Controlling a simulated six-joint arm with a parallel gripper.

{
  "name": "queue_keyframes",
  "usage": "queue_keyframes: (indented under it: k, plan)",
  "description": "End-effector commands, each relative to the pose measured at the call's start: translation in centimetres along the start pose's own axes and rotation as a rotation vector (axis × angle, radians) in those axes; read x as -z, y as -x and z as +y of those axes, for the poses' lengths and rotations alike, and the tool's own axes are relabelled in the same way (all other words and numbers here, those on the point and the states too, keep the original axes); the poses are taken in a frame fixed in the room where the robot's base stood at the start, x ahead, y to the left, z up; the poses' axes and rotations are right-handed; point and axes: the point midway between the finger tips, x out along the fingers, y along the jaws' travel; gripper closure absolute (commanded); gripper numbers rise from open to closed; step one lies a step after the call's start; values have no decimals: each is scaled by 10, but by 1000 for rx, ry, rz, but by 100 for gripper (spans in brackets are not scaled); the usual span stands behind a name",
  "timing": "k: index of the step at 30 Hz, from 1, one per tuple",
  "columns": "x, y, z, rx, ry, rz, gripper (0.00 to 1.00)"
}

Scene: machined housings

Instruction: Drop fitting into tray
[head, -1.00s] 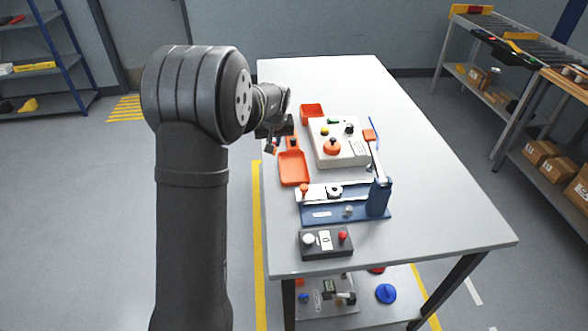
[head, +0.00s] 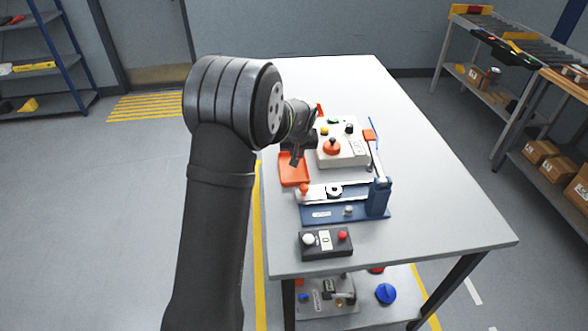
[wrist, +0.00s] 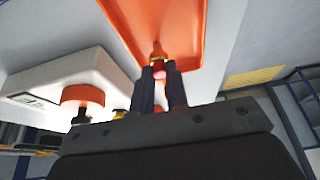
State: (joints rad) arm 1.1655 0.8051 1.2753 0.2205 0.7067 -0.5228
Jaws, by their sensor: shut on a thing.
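The orange tray (head: 293,172) lies flat on the white table near its left edge. My gripper (head: 295,160) is over the tray's far end. In the wrist view, my gripper (wrist: 159,68) is shut on a small brass-coloured fitting (wrist: 157,50) with a pinkish-red part between the fingertips. The fitting's tip points at the tray (wrist: 185,22), which lies beyond the fingers. The gap between fitting and tray floor cannot be judged. In the head view the fitting is too small to make out.
A white control box (head: 355,155) with an orange-red knob (head: 332,147) stands right of the tray. A blue fixture (head: 378,198) with a lever and a dark button box (head: 326,244) stand nearer. The table's right side is clear.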

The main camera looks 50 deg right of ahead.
Motion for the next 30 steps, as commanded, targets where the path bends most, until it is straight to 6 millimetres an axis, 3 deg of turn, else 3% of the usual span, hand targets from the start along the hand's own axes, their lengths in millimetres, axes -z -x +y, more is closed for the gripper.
queue_keyframes:
  k: [8,9,12,23,30]
  plan:
    - [0,-1,0,0,0,1,100]
    - [0,-1,0,0,0,1,80]
    - [0,-1,0,0,0,1,61]
    - [0,3,0,0,0,2,61]
    - [1,40,0,-2,0,5,61]
